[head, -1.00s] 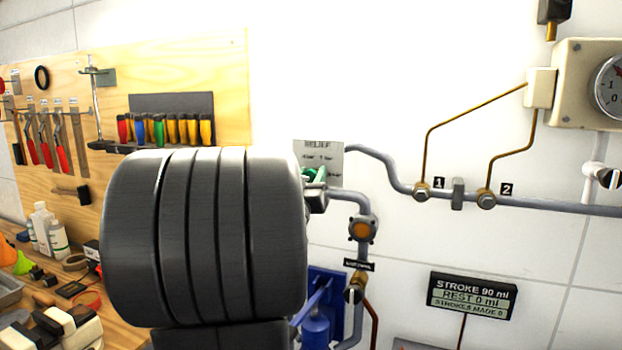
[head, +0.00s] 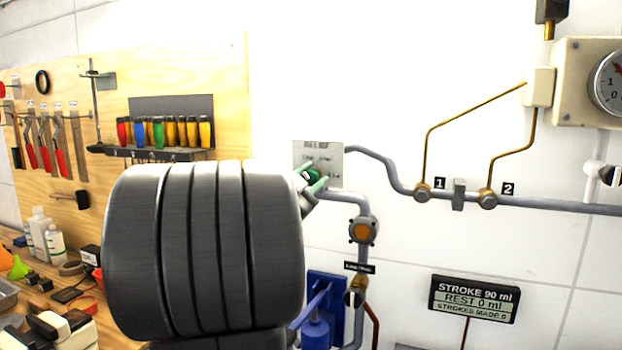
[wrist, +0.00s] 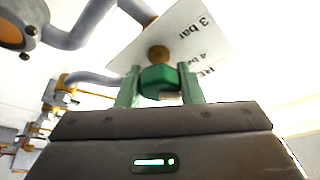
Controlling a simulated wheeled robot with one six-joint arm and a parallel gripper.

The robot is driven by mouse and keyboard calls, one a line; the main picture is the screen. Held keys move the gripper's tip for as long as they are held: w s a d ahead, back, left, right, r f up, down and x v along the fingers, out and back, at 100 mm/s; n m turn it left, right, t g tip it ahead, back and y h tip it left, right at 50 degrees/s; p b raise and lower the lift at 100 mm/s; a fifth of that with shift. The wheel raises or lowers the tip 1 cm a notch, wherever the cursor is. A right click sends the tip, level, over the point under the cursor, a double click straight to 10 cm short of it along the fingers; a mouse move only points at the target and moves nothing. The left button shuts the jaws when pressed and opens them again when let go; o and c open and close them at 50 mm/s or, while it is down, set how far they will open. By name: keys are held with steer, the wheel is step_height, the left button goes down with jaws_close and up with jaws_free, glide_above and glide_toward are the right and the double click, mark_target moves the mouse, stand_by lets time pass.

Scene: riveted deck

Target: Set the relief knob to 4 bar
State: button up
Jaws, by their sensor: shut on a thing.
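The green relief knob (wrist: 158,80) sits on a brass stem in front of a pale plate (wrist: 190,40). The plate shows "3 bar" and "4 bar" in the wrist view, tilted in the picture. My gripper (wrist: 160,88) has its two green fingers on either side of the knob and is shut on it. In the head view the knob (head: 312,175) shows small and partly covered by my gripper (head: 318,182), in front of the relief plate (head: 332,154). The plate's lettering is too blurred there to read, and I cannot tell which mark the knob points to.
Grey pipes (head: 385,165) run right from the plate, with fittings labelled 1 and 2. A pressure gauge (head: 610,85) is cut off at the right edge. A stroke display (head: 473,299) hangs below. My dark arm link blocks the middle left. A tool board (head: 225,80) stands behind.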

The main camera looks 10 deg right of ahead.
steer(key=shift+m+g, duration=0.4)
steer(key=shift+m, duration=0.7)
steer(key=o, duration=1)
steer(key=shift+s, duration=0.1)
steer(key=b+v, duration=0.2)
steer(key=v, duration=1.1)
steer(key=shift+s+a+b, duration=0.15)
steer(key=shift+a+b, duration=0.15)
steer(key=shift+b, duration=0.05)
steer(key=shift+f, duration=0.1)
